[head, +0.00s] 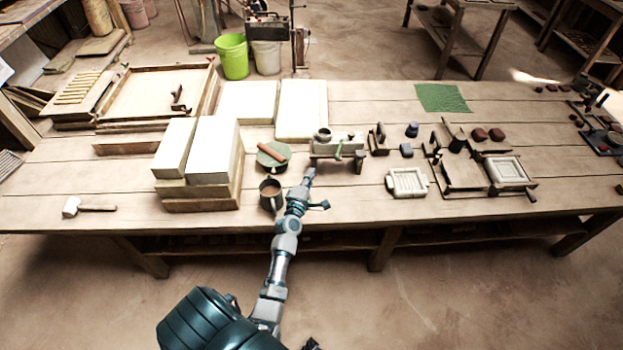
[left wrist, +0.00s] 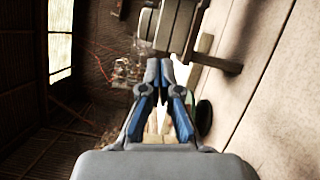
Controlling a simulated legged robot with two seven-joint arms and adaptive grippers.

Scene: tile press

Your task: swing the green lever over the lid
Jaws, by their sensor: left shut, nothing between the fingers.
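The green lever (head: 338,150) is a small upright strip at the front of a low grey-and-wood press (head: 325,147) in the middle of the table. I cannot clearly make out the lid or which way the lever is turned. My left gripper (head: 310,171) is just in front of the press, at its left end, apart from the lever. In the left wrist view my gripper (left wrist: 160,66) has its fingertips together with nothing between them. My right gripper is not seen.
A dark mug (head: 269,194) stands close to the left of my left forearm. Behind it is a green disc (head: 266,162) with a brown roller. Pale blocks (head: 213,150) stand to the left. A white tile frame (head: 407,181) lies right of the press.

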